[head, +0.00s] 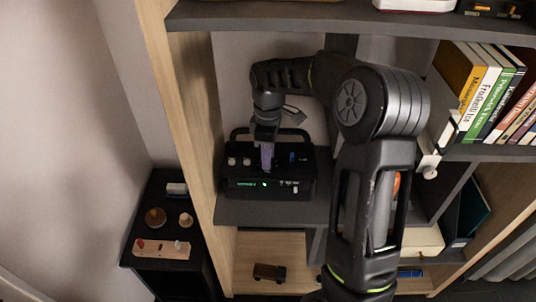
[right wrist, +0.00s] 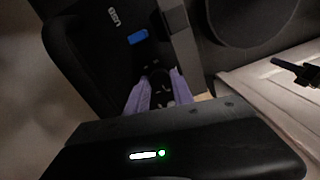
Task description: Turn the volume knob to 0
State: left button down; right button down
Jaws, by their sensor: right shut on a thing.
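A black device (head: 245,187) with a carrying handle stands on a shelf. Its front carries a lit green display, and small pale knobs (head: 232,161) and a blue part (head: 292,157) sit on its top. My right gripper (head: 267,157) points down onto the middle of that top face. In the right wrist view its purple fingers (right wrist: 158,95) are shut on a dark knob (right wrist: 158,79), mostly hidden between them. The device's lit display (right wrist: 147,155) also shows there. I cannot read the knob's setting or a volume label. My left gripper is not in view.
The side panel (head: 185,110) of the shelf unit rises left of the device, and an upper board (head: 300,17) lies above. Books (head: 490,95) stand at right. A dark side table (head: 150,225) with small items is at left. A toy truck (head: 269,272) sits below.

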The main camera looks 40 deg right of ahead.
dwell(0.5)
jog(key=c, duration=1.1)
grip_release()
